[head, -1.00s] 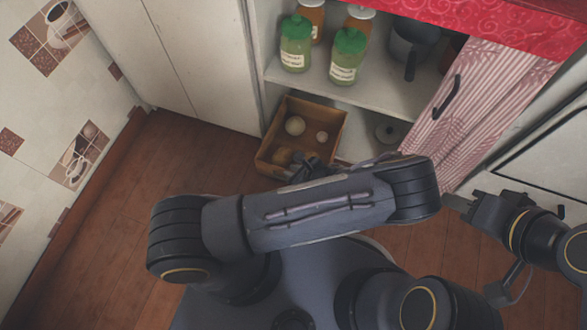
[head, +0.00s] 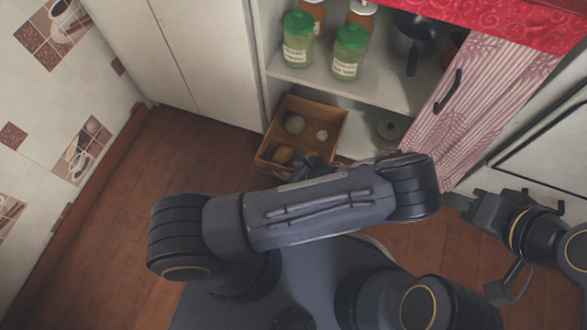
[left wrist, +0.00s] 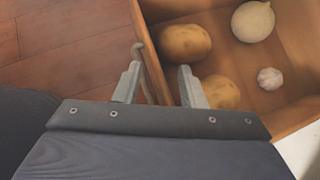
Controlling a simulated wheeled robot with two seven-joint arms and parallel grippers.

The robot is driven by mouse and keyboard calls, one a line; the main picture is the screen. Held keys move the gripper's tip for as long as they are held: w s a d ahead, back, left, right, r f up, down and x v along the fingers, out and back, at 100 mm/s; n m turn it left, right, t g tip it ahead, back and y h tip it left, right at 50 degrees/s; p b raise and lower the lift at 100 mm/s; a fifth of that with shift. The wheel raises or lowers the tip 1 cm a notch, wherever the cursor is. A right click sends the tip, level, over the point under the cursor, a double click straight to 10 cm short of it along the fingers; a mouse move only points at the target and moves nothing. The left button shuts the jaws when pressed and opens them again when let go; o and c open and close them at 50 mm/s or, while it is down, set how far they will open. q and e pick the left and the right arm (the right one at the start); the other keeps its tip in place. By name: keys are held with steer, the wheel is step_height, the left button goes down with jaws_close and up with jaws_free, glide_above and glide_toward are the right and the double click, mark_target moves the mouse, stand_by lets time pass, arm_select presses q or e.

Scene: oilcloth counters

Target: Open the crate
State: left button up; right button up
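The crate (head: 312,107) is a brown, open-topped wooden box, drawn out past the front of the low cabinet. It holds an onion (head: 295,124), a garlic bulb (head: 322,135) and potatoes (head: 282,155). In the left wrist view, its front wall with a curved handle (left wrist: 149,72) lies between the two fingers of my left gripper (left wrist: 157,84). The fingers are apart, with a gap on both sides; I see no firm grip. In the head view my forearm hides most of this gripper. My right gripper (head: 462,203) is off to the right, away from the crate; its finger gap is unclear.
Green-lidded jars (head: 299,40) and a dark pot (head: 412,42) stand on the shelf above the crate. A lid (head: 388,130) lies on the bottom shelf. The wooden floor (head: 170,160) left of the crate is clear.

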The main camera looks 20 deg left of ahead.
arm_select(q)
steer(key=p+v, duration=0.3)
steer(key=v, duration=0.4)
steer(key=shift+s+d+r, duration=0.15)
steer(key=shift+d+r, duration=0.1)
